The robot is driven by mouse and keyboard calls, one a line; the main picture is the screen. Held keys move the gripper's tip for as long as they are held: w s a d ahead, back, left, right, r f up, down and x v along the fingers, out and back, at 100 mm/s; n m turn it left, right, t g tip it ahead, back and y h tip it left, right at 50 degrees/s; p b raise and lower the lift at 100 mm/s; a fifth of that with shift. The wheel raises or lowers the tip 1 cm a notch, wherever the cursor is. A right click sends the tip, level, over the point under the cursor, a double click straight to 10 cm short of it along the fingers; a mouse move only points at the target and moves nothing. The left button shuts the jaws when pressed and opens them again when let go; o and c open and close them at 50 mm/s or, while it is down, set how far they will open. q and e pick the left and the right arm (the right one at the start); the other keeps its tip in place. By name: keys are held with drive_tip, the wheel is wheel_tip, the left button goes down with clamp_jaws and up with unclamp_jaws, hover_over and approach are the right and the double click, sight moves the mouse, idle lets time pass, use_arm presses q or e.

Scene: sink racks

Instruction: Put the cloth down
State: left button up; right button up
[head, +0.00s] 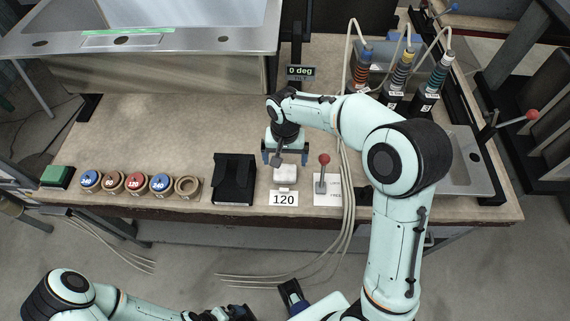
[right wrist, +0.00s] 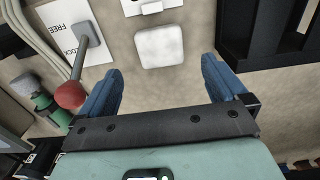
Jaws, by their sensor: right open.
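The cloth (head: 285,174) is a small white folded pad lying on the brown bench top, just behind the card marked 120. My right gripper (head: 286,160) is over the bench right behind it, with its blue fingers spread. In the right wrist view the cloth (right wrist: 159,47) lies ahead of the open fingers (right wrist: 161,78), in line with the gap between them, and neither finger touches it. Nothing is held between them. My left arm shows at the bottom left; its gripper (head: 290,295) is partly cut off at the bottom edge, and its jaw state is unclear.
A black holder (head: 234,180) stands left of the cloth. A red-knobbed lever (head: 323,172) on a lettered card stands to the right, with cables beside it. Several numbered round pieces (head: 135,182) and a green button (head: 56,176) line the front left. Banded tools (head: 398,75) stand back right.

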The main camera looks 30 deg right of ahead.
use_arm(q)
drive_tip(key=shift+w+r, duration=0.1)
drive_tip(key=shift+r, duration=0.25)
use_arm(e)
wheel_tip(320, 180, up, 6)
drive_tip(key=shift+f, duration=0.2)
